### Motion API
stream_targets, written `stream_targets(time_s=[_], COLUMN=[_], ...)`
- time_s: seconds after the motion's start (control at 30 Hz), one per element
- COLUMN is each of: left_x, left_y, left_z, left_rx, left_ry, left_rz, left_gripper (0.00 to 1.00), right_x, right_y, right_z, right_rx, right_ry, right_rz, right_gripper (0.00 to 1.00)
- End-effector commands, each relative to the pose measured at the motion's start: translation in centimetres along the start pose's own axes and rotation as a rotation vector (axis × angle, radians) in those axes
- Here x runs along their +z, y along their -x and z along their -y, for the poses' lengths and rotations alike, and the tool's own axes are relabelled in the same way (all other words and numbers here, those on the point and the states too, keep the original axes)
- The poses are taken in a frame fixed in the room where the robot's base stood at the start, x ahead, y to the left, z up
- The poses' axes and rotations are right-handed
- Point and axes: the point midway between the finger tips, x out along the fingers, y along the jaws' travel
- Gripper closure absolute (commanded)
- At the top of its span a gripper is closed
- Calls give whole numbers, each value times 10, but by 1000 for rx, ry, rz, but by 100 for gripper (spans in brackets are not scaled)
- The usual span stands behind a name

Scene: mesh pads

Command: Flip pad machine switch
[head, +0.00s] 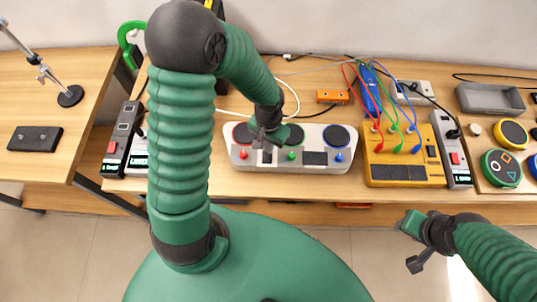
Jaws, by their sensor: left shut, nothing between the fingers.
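The pad machine (338,168) is a light grey box in the middle of the table. It has red, green and blue round pads on top, with red, green and blue knobs along its front. Small dark panels sit between the knobs; I cannot tell which part is the switch. My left gripper (263,138) is shut and empty, low over the machine between the red and green pads. It partly covers the green pad, and I cannot tell whether it touches. My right gripper (414,244) is open and empty in front of the table at the lower right.
A yellow box (405,172) with red, green and blue cables stands right of the machine, beside a grey power strip (452,150). Another strip (120,140) lies at the left. A grey tray (491,98) and a board with round buttons (505,187) are at the right.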

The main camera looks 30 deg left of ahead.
Motion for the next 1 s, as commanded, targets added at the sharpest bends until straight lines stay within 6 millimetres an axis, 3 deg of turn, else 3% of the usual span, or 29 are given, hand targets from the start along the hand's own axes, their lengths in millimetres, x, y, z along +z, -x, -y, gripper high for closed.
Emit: stream_targets(time_s=[1.0], left_x=[0], left_y=[-7], left_z=[0], left_rx=[1], left_ry=[1], left_rz=[0], left_gripper=[100], right_x=[1], right_y=[-5], right_z=[0], right_rx=[0], right_ry=[0], right_rz=[0], right_gripper=[64])
